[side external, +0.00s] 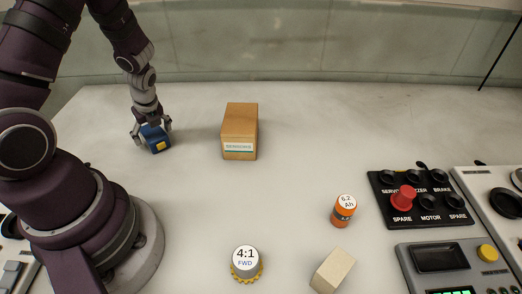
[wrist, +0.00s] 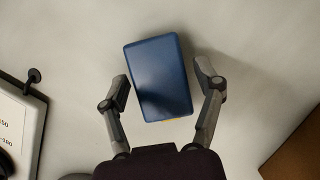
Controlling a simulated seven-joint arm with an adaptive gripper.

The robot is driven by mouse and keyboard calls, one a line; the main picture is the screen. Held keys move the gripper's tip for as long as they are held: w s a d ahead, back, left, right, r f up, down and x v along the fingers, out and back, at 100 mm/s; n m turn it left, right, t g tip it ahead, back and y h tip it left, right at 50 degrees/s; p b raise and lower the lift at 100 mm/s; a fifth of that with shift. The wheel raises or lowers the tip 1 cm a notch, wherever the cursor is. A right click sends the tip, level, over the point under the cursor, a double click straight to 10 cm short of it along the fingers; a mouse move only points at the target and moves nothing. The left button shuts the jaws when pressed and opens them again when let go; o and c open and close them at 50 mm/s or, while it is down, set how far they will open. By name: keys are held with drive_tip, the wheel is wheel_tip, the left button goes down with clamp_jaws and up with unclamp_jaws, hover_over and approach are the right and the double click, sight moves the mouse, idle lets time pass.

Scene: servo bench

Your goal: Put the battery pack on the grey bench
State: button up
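A blue box with a yellow patch (side external: 155,138) is at my gripper (side external: 152,130), left of the wooden box. It could be the battery pack; no label shows on it. In the wrist view the blue box (wrist: 159,78) lies slightly tilted between my two fingers. A gap shows at the right finger; the left finger is very near or touching. My gripper is open around the box. I cannot tell whether the box rests fully on the bench. An orange and dark cylinder (side external: 343,211) marked "6.2 Ah" stands on the grey bench (side external: 285,190).
A wooden box (side external: 239,132) with a label stands right of my gripper. A "4:1 FWD" gear piece (side external: 246,262) and a pale block (side external: 332,270) are at the front. A black switch panel (side external: 420,198) and a grey device (side external: 440,262) fill the right. The bench's middle is clear.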

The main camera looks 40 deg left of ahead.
idle(0.3)
drive_tip(key=d+r+n+t, duration=0.1)
drive_tip(key=d+r+n, duration=0.1)
drive_tip(key=d+r, duration=0.1)
drive_tip(key=w+d+r+n+h, duration=0.1)
drive_tip(key=d+r+n, duration=0.2)
drive_tip(key=r, duration=0.3)
drive_tip(key=d+r+n+t+h, duration=0.1)
drive_tip(key=d+r+n, duration=0.1)
drive_tip(key=d+r, duration=0.2)
drive_tip(key=shift+w+d+r+n+t, duration=0.15)
drive_tip(key=shift+d+r+n+t, duration=0.2)
drive_tip(key=shift+r, duration=0.4)
drive_tip(key=shift+o, duration=0.3)
drive_tip(key=s+d+r+n+t+h, duration=0.2)
drive_tip(key=d+r+n, duration=0.3)
drive_tip(key=n, duration=0.5)
drive_tip(key=s+d, duration=0.1)
drive_tip(key=d, duration=0.1)
drive_tip(key=shift+d+r+h, duration=0.2)
drive_tip(key=shift+d+h, duration=0.1)
drive_tip(key=shift+o, duration=0.3)
drive_tip(key=shift+s+d+n+t, duration=0.15)
drive_tip(key=shift+d+n+t, duration=0.1)
drive_tip(key=shift+n, duration=0.4)
drive_tip(key=shift+a, duration=0.1)
